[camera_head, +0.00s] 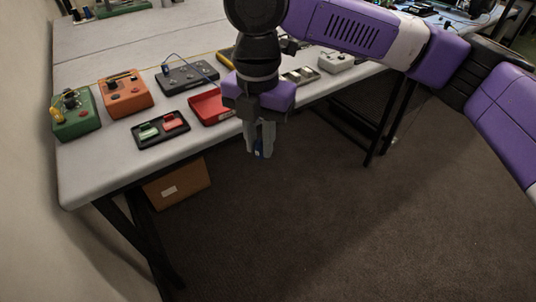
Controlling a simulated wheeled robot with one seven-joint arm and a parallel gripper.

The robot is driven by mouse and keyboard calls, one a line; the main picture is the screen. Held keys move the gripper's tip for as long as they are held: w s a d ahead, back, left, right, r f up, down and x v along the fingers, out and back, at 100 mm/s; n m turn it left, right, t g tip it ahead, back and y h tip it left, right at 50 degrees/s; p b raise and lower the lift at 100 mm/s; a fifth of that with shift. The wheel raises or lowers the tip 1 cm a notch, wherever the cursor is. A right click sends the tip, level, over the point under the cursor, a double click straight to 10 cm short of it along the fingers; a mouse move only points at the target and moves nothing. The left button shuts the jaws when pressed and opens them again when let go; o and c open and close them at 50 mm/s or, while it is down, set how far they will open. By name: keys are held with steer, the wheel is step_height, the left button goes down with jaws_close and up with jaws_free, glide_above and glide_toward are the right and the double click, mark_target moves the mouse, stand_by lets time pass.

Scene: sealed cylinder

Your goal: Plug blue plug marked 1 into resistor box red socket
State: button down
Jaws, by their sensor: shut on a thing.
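My gripper (260,152) points down just off the front edge of the table, over the floor. It is shut on a small blue piece (259,147), which I take for the blue plug. Only slivers of it show between the fingers, and its mark is not readable. Several boxes with fittings stand on the table to the left: a green box (84,126), an orange box (117,103) and a dark grey box (198,77) with a blue wire. I cannot tell which is the resistor box, and I cannot make out a red socket. All of them are apart from the gripper.
A black tray (145,144) with a green and a red piece lies near the front edge. A red tray (206,117) is just left of my gripper. A grey metal piece (301,75) and a pale box (335,64) are to the right. A cardboard box (180,185) stands below the table.

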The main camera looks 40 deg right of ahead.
steer(key=w+d+f+m, duration=0.2)
steer(key=w+f+m, duration=0.3)
steer(key=w+m, duration=0.85)
steer(key=s+a+f+m, duration=0.1)
steer(key=a+f+m, duration=0.3)
steer(key=f+m, duration=0.6)
steer(key=shift+s+f, duration=0.3)
steer(key=shift+f, duration=0.35)
steer(key=shift+a+m, duration=0.1)
steer(key=shift+m, duration=0.15)
steer(key=shift+s, duration=0.1)
